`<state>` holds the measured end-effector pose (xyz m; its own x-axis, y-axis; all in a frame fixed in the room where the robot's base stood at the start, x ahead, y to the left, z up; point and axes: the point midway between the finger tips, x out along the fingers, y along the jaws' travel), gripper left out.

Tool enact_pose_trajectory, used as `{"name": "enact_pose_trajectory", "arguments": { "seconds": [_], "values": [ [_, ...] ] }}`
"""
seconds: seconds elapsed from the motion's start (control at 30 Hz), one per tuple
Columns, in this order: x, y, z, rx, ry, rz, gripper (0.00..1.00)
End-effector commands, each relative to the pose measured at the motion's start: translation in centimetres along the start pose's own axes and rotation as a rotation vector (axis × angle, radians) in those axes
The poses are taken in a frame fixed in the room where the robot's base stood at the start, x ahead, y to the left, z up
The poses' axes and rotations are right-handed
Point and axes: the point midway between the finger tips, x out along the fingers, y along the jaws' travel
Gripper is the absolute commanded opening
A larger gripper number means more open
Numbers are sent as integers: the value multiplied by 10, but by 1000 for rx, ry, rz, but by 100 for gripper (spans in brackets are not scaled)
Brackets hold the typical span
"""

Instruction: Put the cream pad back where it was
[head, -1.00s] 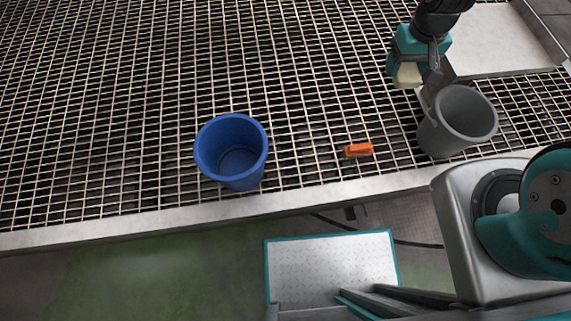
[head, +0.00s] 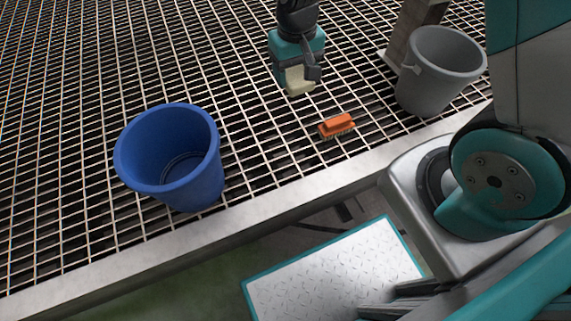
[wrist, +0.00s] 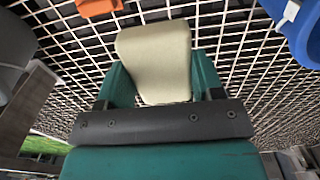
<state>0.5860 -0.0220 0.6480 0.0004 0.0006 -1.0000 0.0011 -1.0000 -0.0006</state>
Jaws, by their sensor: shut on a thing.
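The cream pad (head: 298,79) is between the fingers of my gripper (head: 298,74), which is shut on it, over the metal grating behind the orange brush. In the wrist view the cream pad (wrist: 157,60) fills the space between the teal fingers of my gripper (wrist: 160,82), with grating beyond it. Part of the pad is hidden by the fingers. I cannot tell exactly how high it is above the grating.
An orange brush (head: 337,125) lies on the grating (head: 265,150) just in front of the gripper. A blue bucket (head: 172,160) stands at left and a grey bucket (head: 438,72) at right. Open grating extends behind and to the left.

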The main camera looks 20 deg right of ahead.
Motion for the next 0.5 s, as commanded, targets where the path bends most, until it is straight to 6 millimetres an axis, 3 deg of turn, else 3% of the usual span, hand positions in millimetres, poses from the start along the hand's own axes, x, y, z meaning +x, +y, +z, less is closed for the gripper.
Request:
{"name": "enact_pose_trajectory", "arguments": {
  "seconds": [0.03, 0.1, 0.4, 0.5],
  "values": [
    [28, -5, 0, -2, 3, 0, 35],
    [41, -11, 1, -2, 3, 0, 35],
    [64, -22, 4, 0, 0, 0, 35],
    [81, -22, 4, 1, -4, 1, 35]
  ]
}}
